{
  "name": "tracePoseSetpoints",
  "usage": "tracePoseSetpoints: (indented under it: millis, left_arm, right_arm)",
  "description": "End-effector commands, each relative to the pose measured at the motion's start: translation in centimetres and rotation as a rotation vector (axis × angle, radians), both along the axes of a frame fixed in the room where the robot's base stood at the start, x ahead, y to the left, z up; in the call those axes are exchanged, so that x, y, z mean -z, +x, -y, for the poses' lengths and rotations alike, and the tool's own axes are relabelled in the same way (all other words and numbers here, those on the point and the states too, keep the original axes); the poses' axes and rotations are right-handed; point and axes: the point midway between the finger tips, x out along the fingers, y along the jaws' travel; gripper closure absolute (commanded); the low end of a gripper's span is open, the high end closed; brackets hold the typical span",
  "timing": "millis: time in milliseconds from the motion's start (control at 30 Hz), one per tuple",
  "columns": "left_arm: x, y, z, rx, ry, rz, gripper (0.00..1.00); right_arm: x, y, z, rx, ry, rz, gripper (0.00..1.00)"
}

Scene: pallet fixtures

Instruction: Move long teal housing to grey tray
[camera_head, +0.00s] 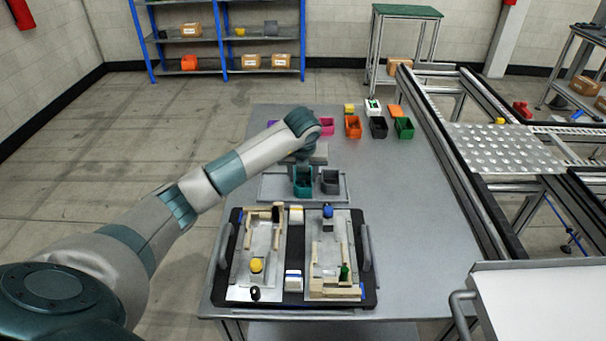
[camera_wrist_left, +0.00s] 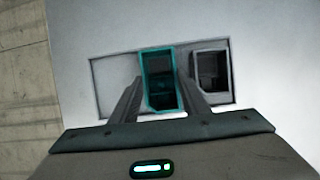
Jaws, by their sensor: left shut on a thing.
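The long teal housing (camera_head: 303,182) is an open-topped box at the grey tray (camera_head: 270,188). In the left wrist view the teal housing (camera_wrist_left: 160,80) is between the two fingers of my left gripper (camera_wrist_left: 160,92), which is shut on it. The grey tray (camera_wrist_left: 115,72) shows around it, with bare room to its left. I cannot tell whether the housing touches the tray floor. A dark grey housing (camera_head: 330,182) stands in the tray to the right of the teal one. My left wrist hides part of the area behind. My right gripper is not in view.
A black pallet (camera_head: 294,308) with two metal fixture plates lies in front of the tray. Pink (camera_head: 327,126), orange (camera_head: 353,127), black (camera_head: 378,127) and green (camera_head: 404,128) bins stand at the back. The table is clear to the right (camera_head: 425,220).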

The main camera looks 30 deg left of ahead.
Motion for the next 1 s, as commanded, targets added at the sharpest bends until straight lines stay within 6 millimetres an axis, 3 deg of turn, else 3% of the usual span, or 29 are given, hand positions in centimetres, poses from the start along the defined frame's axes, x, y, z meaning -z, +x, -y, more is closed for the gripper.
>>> tracePoseSetpoints:
  millis: [100,133,200,667,800,967,1000]
  left_arm:
    - [0.2,0.0,0.0,0.0,0.001,0.001,0.83]
    - [0.1,0.0,0.0,0.0,0.0,0.0,0.53]
    - [0.1,0.0,0.0,0.0,0.0,0.0,0.4]
    - [-0.2,0.0,0.0,0.0,0.001,0.001,0.4]
    - [-1.4,-0.4,0.3,0.001,-0.001,0.003,0.4]
    - [-3.3,-1.1,0.7,0.001,-0.001,0.004,0.4]
    - [-3.9,-1.3,0.9,0.001,0.0,0.005,0.4]
  right_arm:
    - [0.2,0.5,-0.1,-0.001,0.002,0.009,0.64]
    - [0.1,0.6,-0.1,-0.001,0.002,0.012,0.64]
    - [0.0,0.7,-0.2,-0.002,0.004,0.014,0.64]
    - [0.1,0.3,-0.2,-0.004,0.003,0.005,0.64]
    - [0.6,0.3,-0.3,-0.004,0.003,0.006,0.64]
    - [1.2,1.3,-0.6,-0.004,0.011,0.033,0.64]
    - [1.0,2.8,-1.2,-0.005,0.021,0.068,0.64]
